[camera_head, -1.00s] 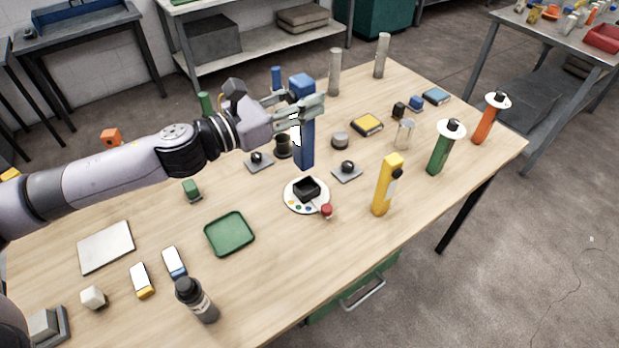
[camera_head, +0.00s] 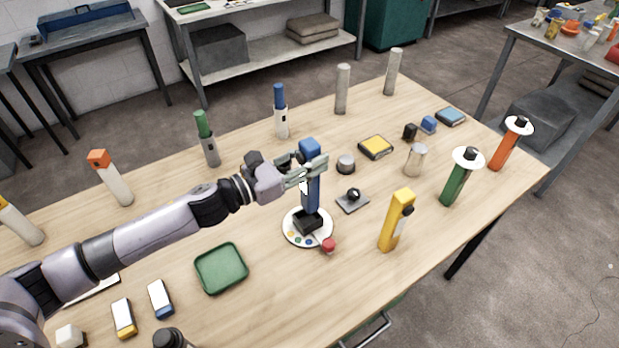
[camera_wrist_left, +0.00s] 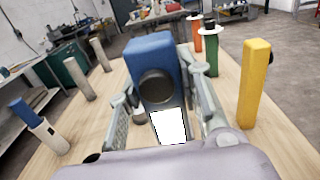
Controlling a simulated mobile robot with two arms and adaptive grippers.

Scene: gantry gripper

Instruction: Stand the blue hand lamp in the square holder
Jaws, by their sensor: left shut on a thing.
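My left gripper (camera_head: 312,172) is shut on the blue hand lamp (camera_head: 311,195) and holds it upright. The lamp fills the middle of the left wrist view (camera_wrist_left: 152,62), with a dark round knob and a white panel between the fingers. The black square holder (camera_head: 308,224) sits on a white round base (camera_head: 292,228) with coloured dots and a red knob. The lamp's lower end meets the holder's opening in the head view; I cannot tell how deep it is or whether it touches the bottom. The right gripper does not show.
A yellow lamp (camera_head: 396,222) stands to the right, with green (camera_head: 455,185) and orange (camera_head: 507,148) lamps with white discs beyond. A small grey plate with a black knob (camera_head: 353,198) lies close right of the holder. A green tray (camera_head: 221,268) lies front left.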

